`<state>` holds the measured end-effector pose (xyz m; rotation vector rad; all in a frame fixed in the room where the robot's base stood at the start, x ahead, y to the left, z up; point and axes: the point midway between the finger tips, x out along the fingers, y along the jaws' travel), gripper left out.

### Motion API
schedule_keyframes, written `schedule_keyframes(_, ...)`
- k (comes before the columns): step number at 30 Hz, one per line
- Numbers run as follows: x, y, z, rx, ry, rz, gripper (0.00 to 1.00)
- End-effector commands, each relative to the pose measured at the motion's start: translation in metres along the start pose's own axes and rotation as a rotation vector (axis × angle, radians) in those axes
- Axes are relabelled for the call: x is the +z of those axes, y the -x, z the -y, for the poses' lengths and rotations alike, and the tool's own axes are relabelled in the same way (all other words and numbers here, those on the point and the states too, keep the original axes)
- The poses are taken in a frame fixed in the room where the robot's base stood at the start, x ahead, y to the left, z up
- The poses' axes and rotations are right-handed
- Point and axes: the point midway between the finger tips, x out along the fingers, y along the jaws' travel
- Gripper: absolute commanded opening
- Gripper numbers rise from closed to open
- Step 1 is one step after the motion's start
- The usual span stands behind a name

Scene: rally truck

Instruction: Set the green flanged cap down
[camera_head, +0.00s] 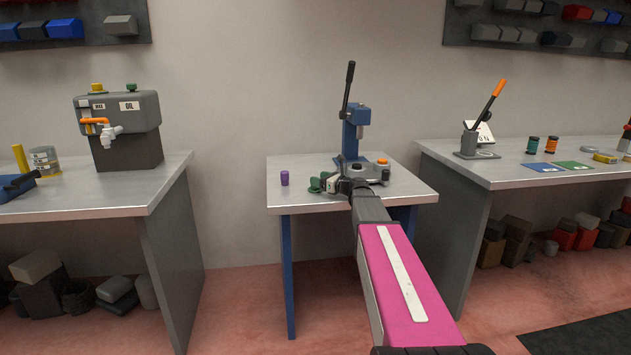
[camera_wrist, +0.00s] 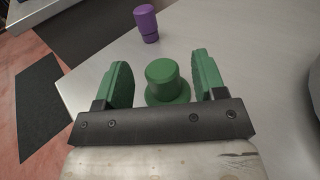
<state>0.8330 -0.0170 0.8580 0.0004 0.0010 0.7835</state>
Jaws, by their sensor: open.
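The green flanged cap (camera_wrist: 164,80) stands upright on the metal tabletop in the wrist view, with its wide flange at the bottom. My gripper (camera_wrist: 162,82) is open, with one green-padded finger on each side of the cap and a visible gap on both sides. In the head view my gripper (camera_head: 322,183) is low over the left part of the middle table (camera_head: 300,200). The cap cannot be told apart from my green fingers there.
A purple cylinder (camera_head: 284,178) stands left of my gripper, also in the wrist view (camera_wrist: 147,23). A blue lever press (camera_head: 354,130) stands behind my arm. The table's front left is bare. Side tables hold an oil dispenser (camera_head: 118,130) and a grey lever tool (camera_head: 470,143).

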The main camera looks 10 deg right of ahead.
Motion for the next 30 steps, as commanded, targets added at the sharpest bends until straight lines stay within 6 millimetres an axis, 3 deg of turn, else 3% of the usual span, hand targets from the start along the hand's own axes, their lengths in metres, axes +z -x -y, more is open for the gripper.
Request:
schedule_keyframes(6,0.001,0.05,-0.002,-0.001,0.0,0.0,0.64)
schedule_keyframes(12,0.001,0.08,-0.001,0.0,0.001,0.001,0.64)
schedule_keyframes(18,0.001,0.094,-0.001,0.001,0.001,0.001,0.64)
schedule_keyframes(30,0.001,0.096,0.0,0.002,0.001,0.001,0.64)
